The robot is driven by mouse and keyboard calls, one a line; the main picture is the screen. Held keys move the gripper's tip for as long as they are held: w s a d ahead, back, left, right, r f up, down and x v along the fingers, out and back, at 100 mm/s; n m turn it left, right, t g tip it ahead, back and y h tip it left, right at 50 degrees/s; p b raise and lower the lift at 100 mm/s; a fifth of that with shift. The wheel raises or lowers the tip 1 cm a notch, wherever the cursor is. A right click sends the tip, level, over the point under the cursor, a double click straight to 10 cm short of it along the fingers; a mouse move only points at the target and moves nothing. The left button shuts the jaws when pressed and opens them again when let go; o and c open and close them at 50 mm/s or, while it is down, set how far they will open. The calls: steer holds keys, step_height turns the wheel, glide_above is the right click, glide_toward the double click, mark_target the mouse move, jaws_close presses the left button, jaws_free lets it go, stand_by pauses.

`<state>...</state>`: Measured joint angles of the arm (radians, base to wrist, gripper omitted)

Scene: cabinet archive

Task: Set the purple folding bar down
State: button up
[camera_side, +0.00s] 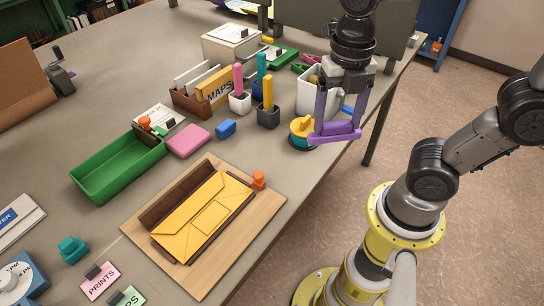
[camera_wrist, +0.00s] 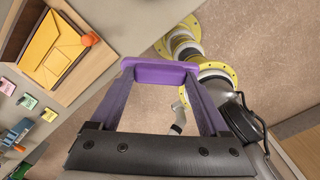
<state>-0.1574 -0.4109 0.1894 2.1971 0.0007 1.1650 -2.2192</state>
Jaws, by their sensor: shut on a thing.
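The purple folding bar (camera_side: 337,133) is held lengthwise between the tips of the two long purple fingers of my gripper (camera_side: 336,128). In the wrist view, the bar (camera_wrist: 160,73) spans the gap between both fingers, with its ends at the fingertips. My gripper points down at the right edge of the table. The bar looks roughly level and appears raised; its exact height over the table edge is unclear. The floor shows behind it in the wrist view.
A yellow and teal round object (camera_side: 301,131) stands just left of the bar. A wooden board (camera_side: 270,206) carries a yellow folder (camera_side: 205,215) and an orange knob (camera_side: 259,180). A green tray (camera_side: 105,185), pink block (camera_side: 188,140) and several pen cups stand further left. Floor lies beyond the table edge.

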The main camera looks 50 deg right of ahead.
steer(key=shift+w+d, duration=0.15)
steer(key=shift+w, duration=0.05)
steer(key=w+f, duration=0.3)
steer(key=w, duration=0.1)
steer(key=w+a+f, duration=0.1)
steer(key=w+f, duration=0.2)
steer(key=w, duration=0.1)
steer(key=w+f, duration=0.3)
steer(key=w, duration=0.2)
steer(key=shift+w+a+f, duration=0.1)
steer(key=shift+a+f, duration=0.05)
steer(key=shift+a, duration=0.25)
steer(key=shift+w+f, duration=0.2)
steer(key=shift+f, duration=1.5)
steer(key=shift+f, duration=0.1)
steer(key=o, duration=1)
steer(key=shift+o, duration=0.2)
